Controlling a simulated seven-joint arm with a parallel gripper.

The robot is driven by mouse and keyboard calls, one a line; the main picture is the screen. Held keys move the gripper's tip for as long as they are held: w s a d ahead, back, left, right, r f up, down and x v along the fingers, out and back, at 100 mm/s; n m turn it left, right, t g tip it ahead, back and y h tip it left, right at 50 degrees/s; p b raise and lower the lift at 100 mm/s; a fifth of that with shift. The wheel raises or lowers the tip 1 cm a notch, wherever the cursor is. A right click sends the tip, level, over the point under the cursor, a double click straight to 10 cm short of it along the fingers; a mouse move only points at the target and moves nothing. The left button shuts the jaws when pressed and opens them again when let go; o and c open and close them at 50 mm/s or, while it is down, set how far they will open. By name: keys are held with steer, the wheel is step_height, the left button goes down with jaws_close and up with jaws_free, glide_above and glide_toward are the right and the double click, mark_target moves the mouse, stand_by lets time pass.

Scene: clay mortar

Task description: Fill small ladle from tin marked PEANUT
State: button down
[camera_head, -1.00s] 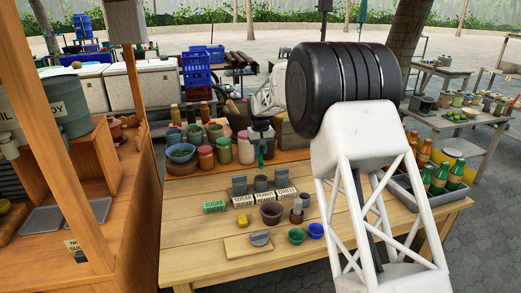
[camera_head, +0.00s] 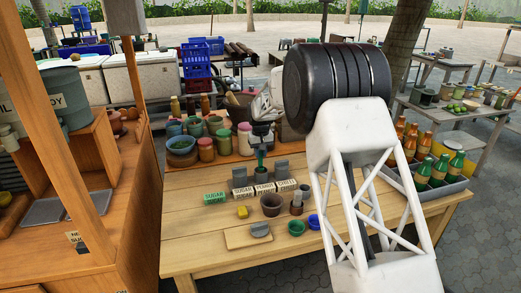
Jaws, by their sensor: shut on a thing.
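My gripper (camera_head: 261,140), dark and small in the head view, is above the back of the wooden table. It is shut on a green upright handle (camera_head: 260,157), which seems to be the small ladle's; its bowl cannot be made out. The handle's lower end is at or just above the middle grey tin (camera_head: 261,177), and I cannot tell whether it is inside. The PEANUT label (camera_head: 265,189) stands in front of that tin. Other grey tins stand left (camera_head: 239,177) and right (camera_head: 281,169) of it.
A SUGAR label (camera_head: 215,198) is at the left of the row. A brown bowl (camera_head: 271,205), a green cup (camera_head: 296,228), a blue cup (camera_head: 314,222) and a board (camera_head: 247,236) lie in front. Several jars (camera_head: 206,149) stand behind. The table's front left is clear.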

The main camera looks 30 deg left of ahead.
mark_target(261, 166)
steer(key=shift+f, duration=1.4)
steer(key=shift+f, duration=0.2)
steer(key=shift+f, duration=0.25)
steer(key=shift+r, duration=0.15)
stand_by(0.7)
steer(key=shift+r, duration=3.1)
